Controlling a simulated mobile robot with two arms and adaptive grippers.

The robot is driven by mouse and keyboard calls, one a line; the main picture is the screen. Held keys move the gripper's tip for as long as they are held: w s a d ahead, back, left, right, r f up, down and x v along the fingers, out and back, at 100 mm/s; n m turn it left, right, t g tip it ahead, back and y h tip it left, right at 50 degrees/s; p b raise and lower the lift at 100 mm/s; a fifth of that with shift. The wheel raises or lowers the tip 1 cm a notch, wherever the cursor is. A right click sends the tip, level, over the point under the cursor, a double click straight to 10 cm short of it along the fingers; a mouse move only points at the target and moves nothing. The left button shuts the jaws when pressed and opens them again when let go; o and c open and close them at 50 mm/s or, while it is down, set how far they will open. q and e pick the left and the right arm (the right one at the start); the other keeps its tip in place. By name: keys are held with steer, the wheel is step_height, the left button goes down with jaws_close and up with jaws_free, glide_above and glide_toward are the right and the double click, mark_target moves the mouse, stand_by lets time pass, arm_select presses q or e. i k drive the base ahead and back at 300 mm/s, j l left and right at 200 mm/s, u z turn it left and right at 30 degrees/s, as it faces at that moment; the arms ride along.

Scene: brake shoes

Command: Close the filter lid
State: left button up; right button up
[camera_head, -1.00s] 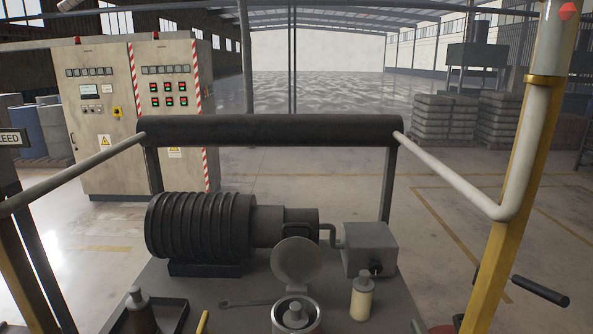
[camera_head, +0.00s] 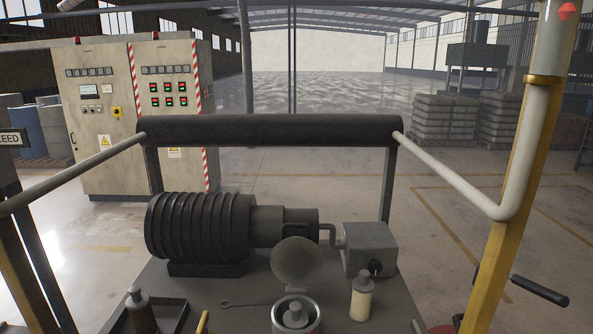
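The filter is a round metal housing (camera_head: 312,318) at the bottom middle of the head view, cut off by the lower edge. Its round grey lid (camera_head: 297,262) stands raised at the back of the housing, so the filter is open. A grey part with a knob (camera_head: 296,314) sits inside the housing. Neither of my grippers is in view.
A ribbed black motor (camera_head: 198,228) and a grey box (camera_head: 369,248) stand behind on the bench. A cream bottle (camera_head: 362,302) is right of the filter. A wrench (camera_head: 250,303) and a dark tray (camera_head: 174,316) with a brown bottle (camera_head: 140,313) are left.

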mark_target(295, 261)
steer(key=i+j+z, duration=0.1)
steer(key=j+z, duration=0.25)
steer(key=j, duration=1)
